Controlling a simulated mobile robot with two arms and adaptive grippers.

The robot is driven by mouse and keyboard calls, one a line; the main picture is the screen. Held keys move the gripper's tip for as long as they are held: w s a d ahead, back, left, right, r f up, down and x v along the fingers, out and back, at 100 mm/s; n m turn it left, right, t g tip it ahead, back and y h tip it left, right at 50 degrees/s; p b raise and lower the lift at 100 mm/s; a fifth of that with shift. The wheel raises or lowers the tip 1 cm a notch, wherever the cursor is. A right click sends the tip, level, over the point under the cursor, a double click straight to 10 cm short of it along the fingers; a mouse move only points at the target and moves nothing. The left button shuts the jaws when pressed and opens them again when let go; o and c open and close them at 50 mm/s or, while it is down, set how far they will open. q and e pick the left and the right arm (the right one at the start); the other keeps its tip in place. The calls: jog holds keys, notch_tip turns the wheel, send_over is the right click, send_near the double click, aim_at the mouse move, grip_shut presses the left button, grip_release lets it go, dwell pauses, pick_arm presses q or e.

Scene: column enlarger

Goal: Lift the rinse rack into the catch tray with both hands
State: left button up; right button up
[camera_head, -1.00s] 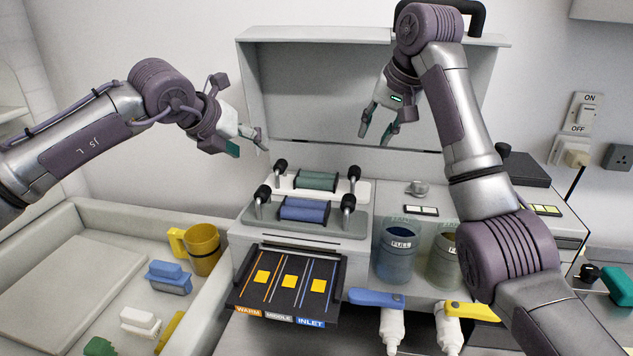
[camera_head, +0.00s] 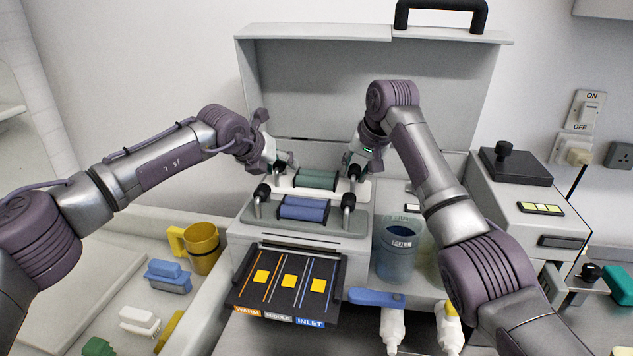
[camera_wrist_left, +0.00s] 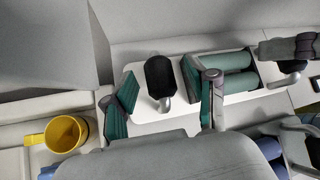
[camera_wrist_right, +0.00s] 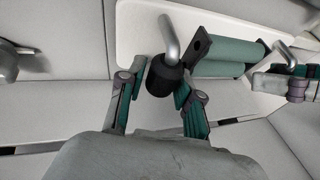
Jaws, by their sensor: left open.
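A white rack with green rollers (camera_head: 316,179) sits at the back of the light grey machine, with an upright black-knobbed handle at each end. My left gripper (camera_head: 279,165) is open around its left knob; in the left wrist view the fingers stand either side of the knob (camera_wrist_left: 160,78), with clear gaps. My right gripper (camera_head: 354,168) is at the right knob; in the right wrist view its fingers stand close on either side of the knob (camera_wrist_right: 164,78), and contact is unclear. A similar grey rack with blue rollers (camera_head: 303,209) sits in front. No catch tray is labelled.
A black panel marked WARM, MIDDLE, INLET (camera_head: 288,280) projects at the front. A raised lid (camera_head: 370,85) stands behind. A wide pale basin (camera_head: 60,262) lies left, with a yellow mug (camera_head: 203,248). A blue FULL container (camera_head: 398,252) stands right of the racks.

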pick_arm(q)
jog(key=shift+c, duration=0.3)
pick_arm(e)
jog(key=shift+c, duration=0.3)
pick_arm(q)
jog(key=c, duration=0.5)
pick_arm(e)
jog(key=c, duration=0.5)
pick_arm(q)
grip_shut()
pick_arm(e)
grip_shut()
